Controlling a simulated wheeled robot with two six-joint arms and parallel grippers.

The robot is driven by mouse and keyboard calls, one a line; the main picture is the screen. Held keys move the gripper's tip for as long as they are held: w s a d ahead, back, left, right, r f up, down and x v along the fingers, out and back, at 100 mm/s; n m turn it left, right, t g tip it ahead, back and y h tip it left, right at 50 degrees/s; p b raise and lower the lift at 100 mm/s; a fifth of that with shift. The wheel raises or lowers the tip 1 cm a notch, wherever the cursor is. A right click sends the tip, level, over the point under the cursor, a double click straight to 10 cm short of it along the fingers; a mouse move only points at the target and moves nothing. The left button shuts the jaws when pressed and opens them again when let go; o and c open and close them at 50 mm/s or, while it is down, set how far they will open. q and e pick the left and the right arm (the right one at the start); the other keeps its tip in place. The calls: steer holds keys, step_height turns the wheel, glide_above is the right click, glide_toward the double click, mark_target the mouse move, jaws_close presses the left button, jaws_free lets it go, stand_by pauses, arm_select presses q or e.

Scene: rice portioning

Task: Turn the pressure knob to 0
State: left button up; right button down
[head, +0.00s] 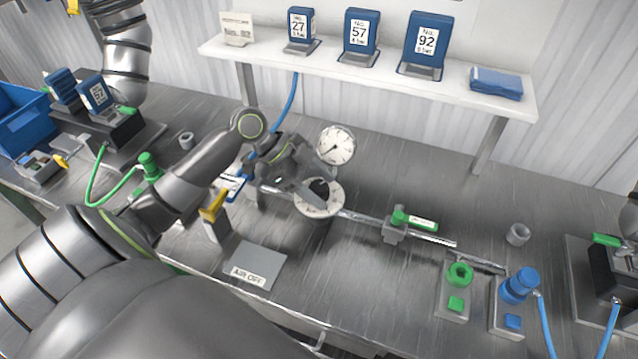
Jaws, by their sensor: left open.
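The pressure knob is a small black knob (319,188) on a round white dial (318,207) on the metal bench. A white round gauge (336,145) with a dark needle stands just behind it. My left gripper (308,190) reaches in from the left, pointing down at the knob. It is open, with its fingers close beside the knob; I cannot tell whether they touch it. The gripper partly hides the dial's left side and scale, so the knob's setting cannot be read. My right gripper is not in view.
A pipe with a green-handled valve (413,220) runs right from the dial. A yellow-handled part (214,207) and an "AIR OFF" plate (254,265) lie near my left arm. A white shelf (370,75) with blue numbered cards stands behind. Bench space right of the gauge is clear.

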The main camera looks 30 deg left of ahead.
arm_select(q)
steer(key=c, duration=1)
steer(key=shift+o, duration=0.2)
